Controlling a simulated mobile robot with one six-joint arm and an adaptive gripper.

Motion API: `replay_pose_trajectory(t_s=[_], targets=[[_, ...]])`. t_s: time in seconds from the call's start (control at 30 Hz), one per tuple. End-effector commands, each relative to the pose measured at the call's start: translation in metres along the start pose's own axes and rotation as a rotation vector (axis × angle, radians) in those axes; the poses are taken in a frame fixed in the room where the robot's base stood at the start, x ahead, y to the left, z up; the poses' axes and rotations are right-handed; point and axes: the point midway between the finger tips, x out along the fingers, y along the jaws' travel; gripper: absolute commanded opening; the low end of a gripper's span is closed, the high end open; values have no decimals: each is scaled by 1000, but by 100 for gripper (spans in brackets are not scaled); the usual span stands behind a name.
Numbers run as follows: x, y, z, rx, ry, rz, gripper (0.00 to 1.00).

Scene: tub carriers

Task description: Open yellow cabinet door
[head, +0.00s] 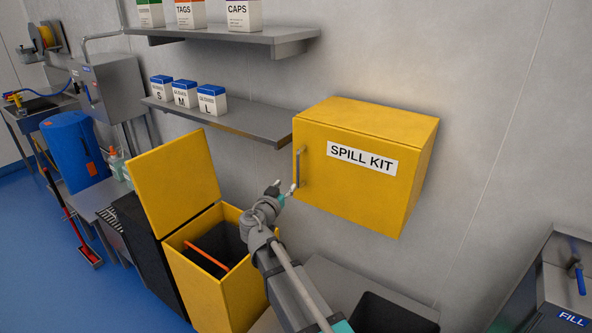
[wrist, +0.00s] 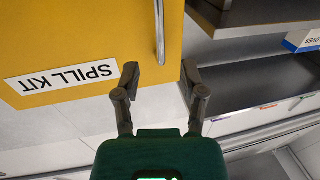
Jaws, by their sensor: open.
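The yellow cabinet (head: 375,195), labelled SPILL KIT, is mounted on the wall. Its door looks shut. A grey vertical bar handle (head: 299,168) is at the door's left edge. In the wrist view the picture is upside down, with the yellow door (wrist: 75,40) at upper left and the handle (wrist: 160,30) at top centre. My gripper (head: 286,188) is close to the handle's lower end. In the wrist view my gripper (wrist: 160,76) is open, with the handle's end lined up between its fingertips. Whether they touch the handle I cannot tell.
A yellow bin (head: 215,285) with its lid raised stands below left. A grey shelf (head: 225,118) with white blue-topped boxes is left of the cabinet, under an upper shelf (head: 240,36). A dark open container (head: 390,312) and a sink unit (head: 560,280) are at lower right.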

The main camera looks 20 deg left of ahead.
Motion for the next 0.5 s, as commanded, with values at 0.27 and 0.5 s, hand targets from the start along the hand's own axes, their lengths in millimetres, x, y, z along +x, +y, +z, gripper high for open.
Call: replay_pose_trajectory(t_s=[0.27, 0.5], targets=[[46, -1, 0, 0, 1, 3, 54], [81, -1, 0, 0, 1, 2, 54]])
